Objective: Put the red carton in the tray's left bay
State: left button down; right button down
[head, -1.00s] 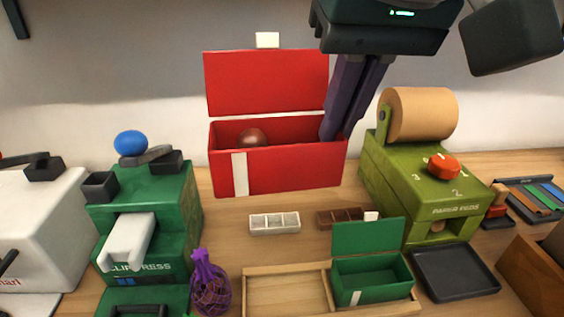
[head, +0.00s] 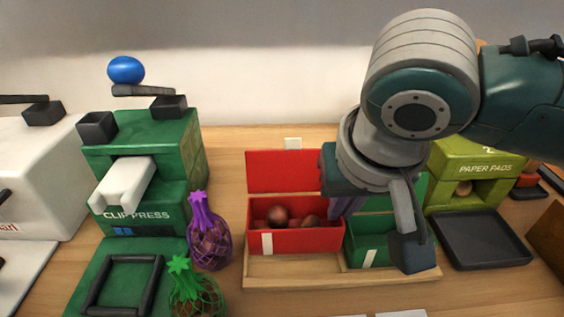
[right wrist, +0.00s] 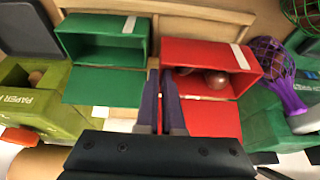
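The red carton (head: 295,240), lid raised and with brown chestnuts inside, is at the left bay of the wooden tray (head: 290,277). It looks upright; whether its base rests on the bay floor is hard to tell. My right gripper (head: 345,205) is at the carton's right wall, partly hidden by my arm. In the right wrist view the gripper (right wrist: 160,75) has its fingers close together around the red wall, and the red carton (right wrist: 205,52) shows too. A green carton (head: 366,240) stands in the right bay. My left gripper is not in view.
A purple net bag (head: 208,235) and a green-topped net bag (head: 190,290) stand left of the tray, near the green clip press (head: 150,190). A dark flat tray (head: 485,240) and the green paper pads machine (head: 475,170) are to the right.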

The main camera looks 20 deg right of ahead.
jog(key=shift+f+b, duration=0.55)
jog(key=shift+f, duration=1.55)
jog(key=shift+f, duration=0.15)
jog(key=c, duration=1.3)
grip_release()
jog(key=shift+r, duration=0.45)
jog(key=p+v, duration=0.4)
jog(key=v, duration=0.7)
jog(key=s+a+f+n+y, duration=0.2)
jog(key=s+a+n+y, duration=0.15)
jog(key=s, duration=0.35)
jog(key=s+d, duration=0.2)
jog(key=s+d+f+n+h, duration=0.1)
jog(key=s+d, duration=0.1)
jog(key=s+d+f+h, duration=0.1)
jog(key=s+d, duration=0.1)
jog(key=s, duration=0.1)
jog(key=shift+s+d+n+g, duration=0.1)
jog(key=shift+n+g, duration=0.25)
jog(key=shift+g, duration=0.05)
